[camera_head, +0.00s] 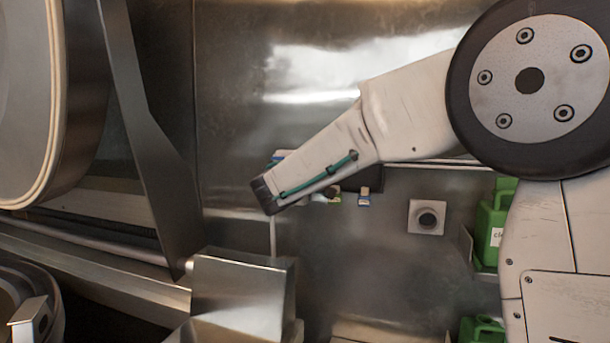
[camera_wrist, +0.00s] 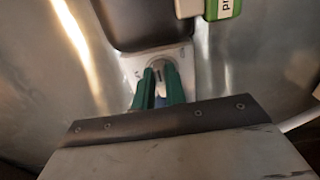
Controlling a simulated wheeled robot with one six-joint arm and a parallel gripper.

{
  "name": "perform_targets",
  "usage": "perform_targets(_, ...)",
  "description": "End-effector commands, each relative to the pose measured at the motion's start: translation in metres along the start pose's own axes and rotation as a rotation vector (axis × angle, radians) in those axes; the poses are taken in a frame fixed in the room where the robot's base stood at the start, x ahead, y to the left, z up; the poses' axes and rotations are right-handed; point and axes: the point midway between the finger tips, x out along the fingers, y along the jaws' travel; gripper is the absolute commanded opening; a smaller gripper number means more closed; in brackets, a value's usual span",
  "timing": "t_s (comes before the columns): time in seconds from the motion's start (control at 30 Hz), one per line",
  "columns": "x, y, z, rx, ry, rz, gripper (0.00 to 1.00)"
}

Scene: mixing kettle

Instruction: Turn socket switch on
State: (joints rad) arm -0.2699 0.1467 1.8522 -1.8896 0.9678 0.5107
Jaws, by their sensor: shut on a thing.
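In the wrist view, the socket switch (camera_wrist: 158,64) is a round grey knob on a pale metal plate fixed to the steel wall. My gripper (camera_wrist: 159,74) has its two green fingers one on each side of the knob, shut on it. The fingers and my wrist cover the lower part of the plate, and the switch's setting cannot be read clearly. In the head view, my arm hides the fingers and the switch.
A dark box (camera_wrist: 145,22) sits just above the switch, with a green and white labelled thing (camera_wrist: 222,9) at upper right. In the head view, a square plate with a round socket (camera_head: 427,217) is on the wall, and green canisters (camera_head: 490,225) stand at right.

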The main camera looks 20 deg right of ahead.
Motion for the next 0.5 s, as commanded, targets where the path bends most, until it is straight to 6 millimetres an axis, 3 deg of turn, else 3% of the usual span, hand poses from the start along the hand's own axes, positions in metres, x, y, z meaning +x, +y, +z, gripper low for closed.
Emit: perform_targets(0.5, 0.0001, 0.0029, -0.0008, 0.036, 0.003, 0.005, 0.0)
